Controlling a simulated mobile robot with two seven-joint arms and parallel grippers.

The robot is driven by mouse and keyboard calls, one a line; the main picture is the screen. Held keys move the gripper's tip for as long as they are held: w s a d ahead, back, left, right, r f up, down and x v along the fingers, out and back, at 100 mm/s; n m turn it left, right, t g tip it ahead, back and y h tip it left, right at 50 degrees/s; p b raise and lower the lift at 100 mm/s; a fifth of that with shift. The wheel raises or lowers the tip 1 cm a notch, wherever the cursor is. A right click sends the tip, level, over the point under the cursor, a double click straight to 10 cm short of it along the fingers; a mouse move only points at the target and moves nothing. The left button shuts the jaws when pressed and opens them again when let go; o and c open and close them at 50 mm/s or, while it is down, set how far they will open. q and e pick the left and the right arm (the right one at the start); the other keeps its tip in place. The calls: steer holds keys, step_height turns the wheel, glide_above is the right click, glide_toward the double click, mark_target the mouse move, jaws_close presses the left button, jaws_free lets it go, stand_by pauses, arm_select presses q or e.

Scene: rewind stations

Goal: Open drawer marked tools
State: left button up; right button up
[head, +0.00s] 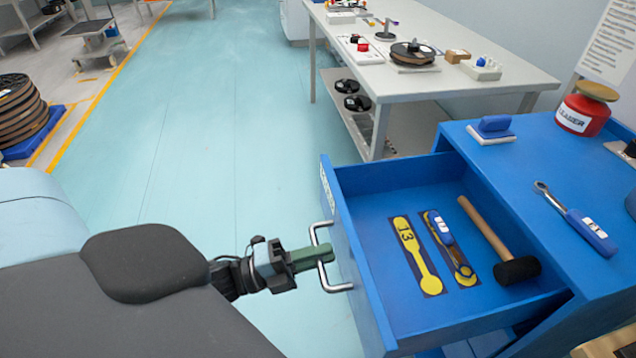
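The blue drawer (345,181) stands pulled out from the blue cabinet (535,165). A label (327,190) on its front is too steeply angled to read. My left gripper (318,259) is at the silver drawer handle (326,277), its green fingers across the bar and seemingly closed on it. Inside lie a mallet (487,228) with a black head, a yellow tool outline marked 13 (416,254), and a blue-handled tool (441,230) on a second yellow outline. My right gripper is not in view.
On the cabinet top are a red cleaner can (583,115), a blue block on a white pad (492,131), and a blue-handled ratchet (580,220). A white workbench (480,70) stands behind. The teal floor (215,130) left of the drawer is clear.

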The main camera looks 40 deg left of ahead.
arm_select(q)
steer(key=shift+o, duration=1.2)
steer(key=shift+s, duration=0.1)
steer(key=v, duration=0.7)
steer(key=shift+s+a+b, duration=0.25)
steer(key=shift+b, duration=0.2)
steer(key=shift+f, duration=0.1)
